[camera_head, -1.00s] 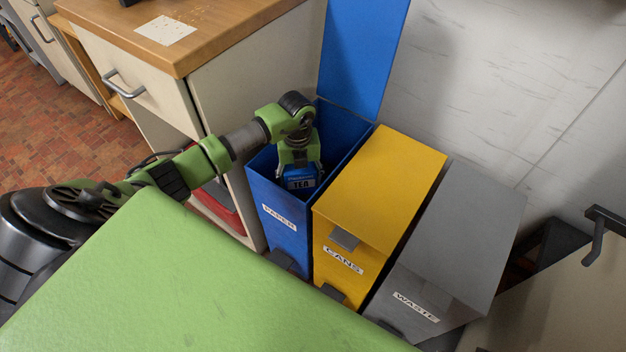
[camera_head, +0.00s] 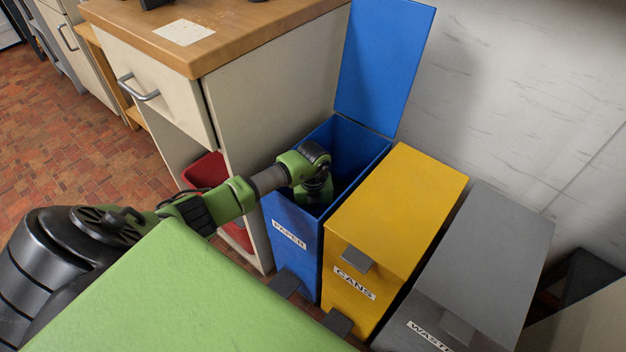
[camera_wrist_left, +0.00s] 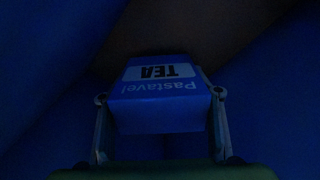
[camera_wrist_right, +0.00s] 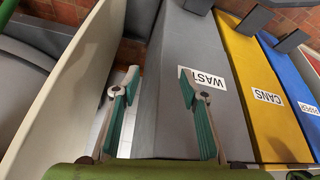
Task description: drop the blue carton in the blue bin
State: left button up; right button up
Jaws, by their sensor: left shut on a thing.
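The blue bin (camera_head: 293,222), labelled PAPER, stands with its blue lid (camera_head: 382,65) raised. My left arm reaches down into its opening, and the left gripper's fingers are hidden inside in the head view. In the left wrist view my left gripper (camera_wrist_left: 160,110) is shut on the blue carton (camera_wrist_left: 160,95), which is marked TEA and Pastavel. Dark blue bin walls surround the carton there. My right gripper (camera_wrist_right: 155,95) is open and empty, above the front of the grey bin in the right wrist view.
The yellow CANS bin (camera_head: 400,205) and the grey WASTE bin (camera_head: 490,255) stand right of the blue bin, lids shut. A cream cabinet (camera_head: 262,100) with a wooden top stands close on its left. A red container (camera_head: 207,170) sits in the cabinet's opening. A wall is behind.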

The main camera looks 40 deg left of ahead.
pick_arm(q)
jog(key=shift+f, duration=0.55)
pick_arm(e)
jog(key=shift+w+a+r+t, duration=0.15)
jog(key=shift+w+r+t, duration=0.1)
jog(key=shift+w, duration=0.3)
jog(key=shift+w+a+r+t, duration=0.15)
jog(key=shift+w+t, duration=0.1)
jog(key=shift+w, duration=0.25)
pick_arm(q)
jog(key=shift+f, duration=0.1)
pick_arm(e)
jog(key=shift+w+a, duration=0.1)
jog(key=shift+w, duration=0.2)
pick_arm(q)
jog(key=shift+f, duration=0.15)
jog(key=shift+b, duration=0.3)
pick_arm(e)
jog(key=shift+w+a+r+t+y, duration=0.15)
jog(key=shift+w+r+t, duration=0.05)
jog(key=shift+w+t, duration=0.15)
jog(key=shift+w+a+r+t+y, duration=0.15)
jog(key=shift+w+t, duration=0.1)
jog(key=shift+w, duration=0.1)
pick_arm(q)
jog(key=shift+f, duration=0.3)
pick_arm(e)
jog(key=shift+w+a+f, duration=0.1)
jog(key=shift+w+a, duration=0.05)
jog(key=shift+a, duration=0.1)
